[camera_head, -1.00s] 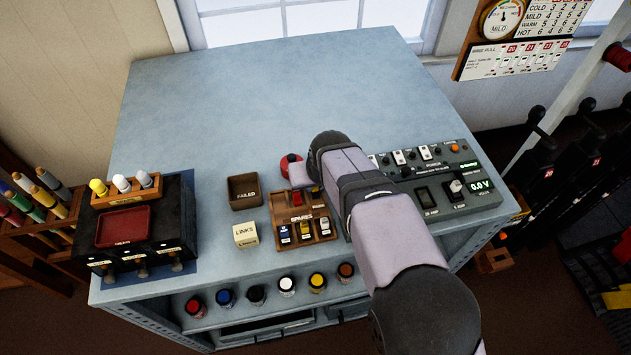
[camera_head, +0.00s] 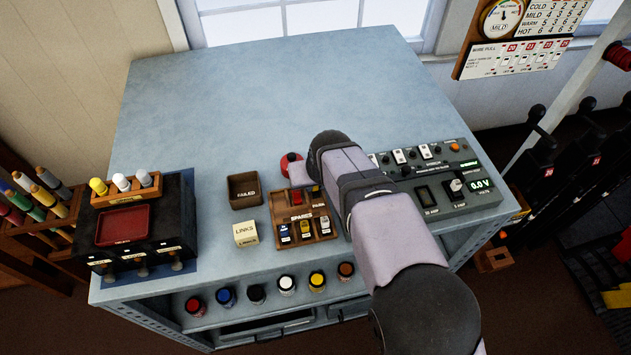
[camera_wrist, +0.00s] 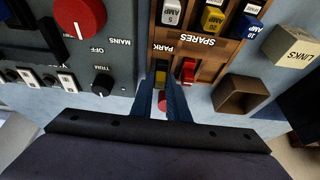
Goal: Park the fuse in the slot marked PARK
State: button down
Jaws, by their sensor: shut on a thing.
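In the wrist view my gripper (camera_wrist: 162,88) is shut on a small yellow and dark fuse (camera_wrist: 160,74). The fuse is at the end of the wooden SPARES rack (camera_wrist: 218,60), at or over the slot beside the PARK label (camera_wrist: 168,47). I cannot tell how deep it sits. A red fuse (camera_wrist: 188,71) stands in the neighbouring rack place, just right of my fingers. In the head view the rack (camera_head: 284,239) shows, but my arm hides my gripper's fingers and the held fuse.
Grey, yellow and blue AMP fuses (camera_wrist: 213,19) stand in the rack's other row. The FAILED box (camera_head: 245,190) and LINKS block (camera_head: 245,233) are left of the rack. A control panel (camera_head: 420,180) is right. The bench's far part is clear.

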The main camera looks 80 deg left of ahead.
jog(key=shift+f+b, duration=0.35)
jog(key=shift+f, duration=0.3)
dwell(0.6)
jog(key=c, duration=1.2)
grip_release()
jog(key=shift+o, duration=0.2)
jog(key=shift+r, duration=0.1)
jog(key=shift+w+a+r+p, duration=0.1)
jog(key=shift+r+p, duration=0.95)
jog(key=shift+r, duration=0.45)
jog(key=shift+r+p, duration=1)
jog(key=shift+r, duration=0.45)
